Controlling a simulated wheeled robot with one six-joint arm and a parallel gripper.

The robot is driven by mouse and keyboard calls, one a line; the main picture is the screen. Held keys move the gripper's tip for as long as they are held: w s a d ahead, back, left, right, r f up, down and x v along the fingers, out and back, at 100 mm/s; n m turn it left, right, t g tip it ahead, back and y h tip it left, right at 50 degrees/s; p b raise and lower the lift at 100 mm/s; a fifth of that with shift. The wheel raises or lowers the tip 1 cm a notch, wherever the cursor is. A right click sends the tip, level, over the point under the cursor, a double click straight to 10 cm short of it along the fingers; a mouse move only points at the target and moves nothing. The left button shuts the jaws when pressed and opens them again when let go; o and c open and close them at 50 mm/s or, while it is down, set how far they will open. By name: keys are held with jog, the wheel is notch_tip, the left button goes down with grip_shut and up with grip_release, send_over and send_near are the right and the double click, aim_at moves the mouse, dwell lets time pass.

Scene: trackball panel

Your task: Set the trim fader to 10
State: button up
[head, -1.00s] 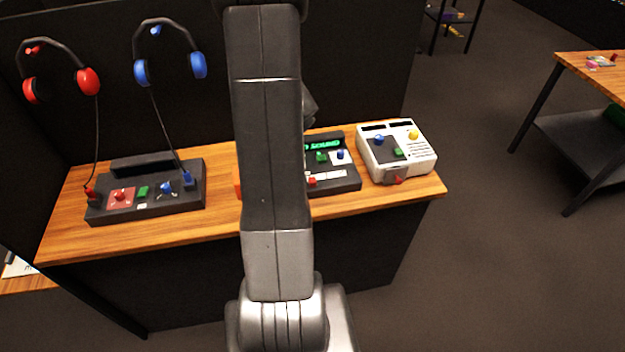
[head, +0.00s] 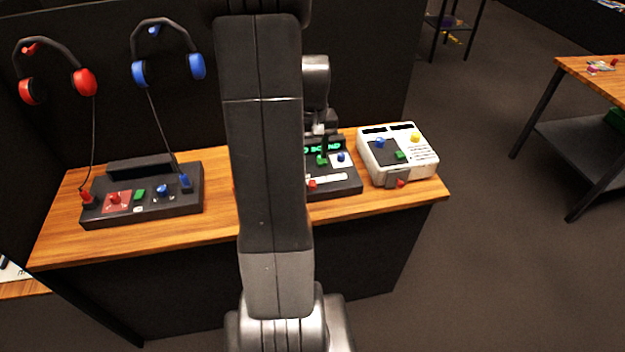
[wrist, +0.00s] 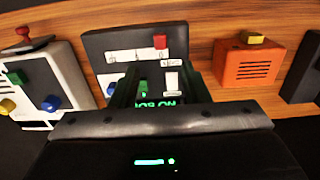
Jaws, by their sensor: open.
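The dark middle console (head: 345,186) stands on the wooden bench, partly hidden behind my arm in the head view. It carries a red fader cap (head: 312,184) by a pale scale strip (head: 332,178). In the wrist view the red cap (wrist: 160,41) stands at the right part of the strip (wrist: 130,55); its exact value is too small to read. A green knob (wrist: 143,88) and a blue knob (head: 340,157) are on the same console. My gripper (wrist: 160,77) is open and empty above the console's lit-display side, apart from the red cap.
A white box (head: 398,160) with coloured knobs stands right of the console. An orange box (wrist: 247,65) stands on its other side. A larger dark console (head: 150,205) and two hanging headphones are at left. Bare wood lies in front of the consoles.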

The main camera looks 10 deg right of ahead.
notch_tip(320, 180, down, 11)
jog(key=shift+f+p, duration=0.1)
jog(key=shift+p, duration=0.35)
grip_shut()
